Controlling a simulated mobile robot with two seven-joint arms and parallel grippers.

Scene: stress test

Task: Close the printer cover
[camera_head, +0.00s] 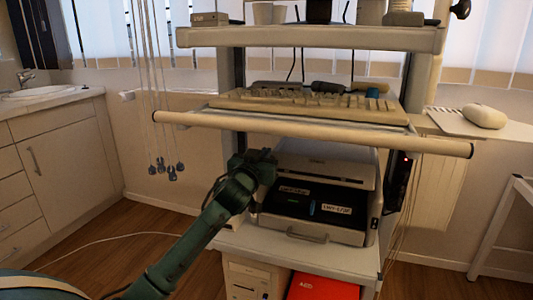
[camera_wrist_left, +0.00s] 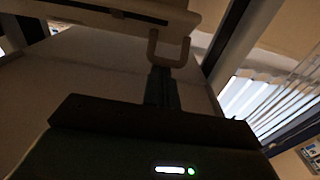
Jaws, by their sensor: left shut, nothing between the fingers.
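The printer (camera_head: 325,172) stands on the cart's lower shelf, below the keyboard shelf. Its light upper panel rises behind a dark, label-bearing front section (camera_head: 315,203). I cannot tell surely which part is the cover or how far it stands open. A pale handle (camera_head: 308,237) is on the printer's lower front. My left gripper (camera_head: 262,163) is at the printer's upper left side, under the keyboard shelf; contact cannot be made out. In the left wrist view its dark fingers (camera_wrist_left: 162,88) are shut and empty, near a pale U-shaped piece (camera_wrist_left: 168,52). My right gripper is out of view.
The keyboard shelf (camera_head: 300,124) with its long front bar is close above the gripper. Cords with plugs (camera_head: 167,168) hang at left. Below are a white box (camera_head: 245,278) and a red box (camera_head: 322,288). The floor at left is mostly clear.

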